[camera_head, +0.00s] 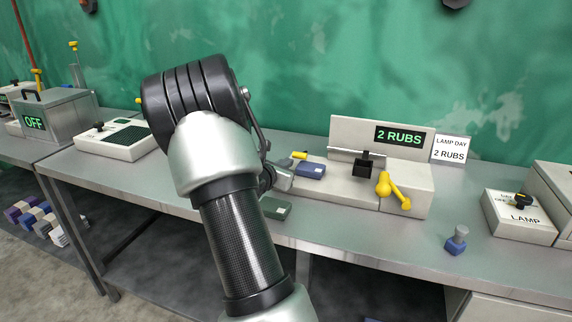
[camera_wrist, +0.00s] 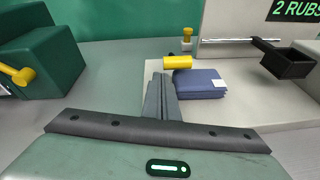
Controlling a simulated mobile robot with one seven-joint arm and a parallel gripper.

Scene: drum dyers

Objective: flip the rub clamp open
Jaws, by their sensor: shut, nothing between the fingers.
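The rub clamp shows as a yellow bar (camera_wrist: 177,62) at the left end of a folded blue cloth (camera_wrist: 200,84) with a white label, on the pale rubbing machine (camera_head: 340,183). In the head view the yellow bar (camera_head: 299,155) lies low by the cloth (camera_head: 311,170). My gripper (camera_wrist: 158,80) is shut and empty, its fingertips close in front of and slightly left of the bar. I cannot tell whether they touch. In the head view my gripper (camera_head: 281,180) is partly hidden by my arm.
A black cup (camera_head: 363,167) hangs on a rail right of the cloth. A yellow crank (camera_head: 392,190) sticks out in front. A dark green box (camera_wrist: 45,62) with a yellow knob stands left.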

